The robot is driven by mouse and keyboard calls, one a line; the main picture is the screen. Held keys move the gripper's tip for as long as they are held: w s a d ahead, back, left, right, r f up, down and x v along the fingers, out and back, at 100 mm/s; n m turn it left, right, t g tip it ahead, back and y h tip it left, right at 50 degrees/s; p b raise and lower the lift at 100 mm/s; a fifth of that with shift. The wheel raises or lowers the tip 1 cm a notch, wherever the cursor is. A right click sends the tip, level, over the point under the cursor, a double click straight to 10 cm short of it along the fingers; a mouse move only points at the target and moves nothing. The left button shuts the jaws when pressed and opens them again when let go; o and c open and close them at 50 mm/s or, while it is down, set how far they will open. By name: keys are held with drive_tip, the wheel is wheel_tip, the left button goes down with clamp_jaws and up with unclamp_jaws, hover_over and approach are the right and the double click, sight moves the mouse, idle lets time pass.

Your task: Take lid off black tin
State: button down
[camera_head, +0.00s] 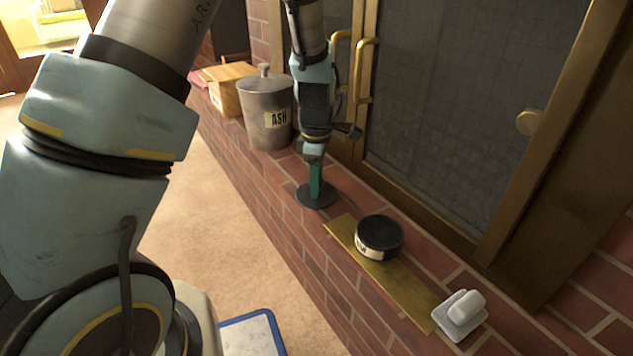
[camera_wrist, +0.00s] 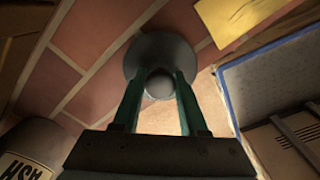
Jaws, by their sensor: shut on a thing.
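The black tin (camera_head: 379,238) is short and round with a pale label on its front. It stands upright on a brass strip (camera_head: 420,304) on the brick ledge. Its top looks dark, and I cannot tell whether it is open or covered. A flat, dark round lid (camera_head: 304,194) is left of the tin, apart from it. In the wrist view the lid (camera_wrist: 160,48) has a ball knob (camera_wrist: 160,86). My gripper (camera_head: 316,193) is upright with its green fingers shut on the knob. It also shows in the wrist view (camera_wrist: 160,84). The lid is at or just above the bricks.
A metal ASH bin (camera_head: 266,110) and a wooden box (camera_head: 224,88) stand behind on the ledge. A brass-framed mesh screen (camera_head: 455,105) rises along the right side. A white item on a small dish (camera_head: 463,308) sits right of the tin. A blue-edged board (camera_head: 252,336) is below.

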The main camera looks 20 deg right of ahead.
drive_tip(key=shift+f, duration=0.8)
unclamp_jaws()
idle(0.6)
drive_tip(key=shift+r, duration=0.1)
wheel_tip(320, 180, up, 11)
drive_tip(key=p, duration=0.4)
drive_tip(key=s+a+r+m+t, duration=0.15)
drive_tip(key=a+m, duration=0.25)
drive_tip(key=a, duration=0.6)
drive_tip(key=s+a+r+m, duration=0.1)
drive_tip(key=a+r+m, duration=0.25)
drive_tip(key=a, duration=0.65)
drive_tip(key=s+a+r+m, duration=0.1)
drive_tip(key=a+m, duration=0.4)
drive_tip(key=a, duration=0.5)
wheel_tip(320, 180, up, 36)
drive_tip(key=p, duration=3.6)
drive_tip(key=shift+s+r, duration=0.2)
drive_tip(key=shift+r, duration=0.05)
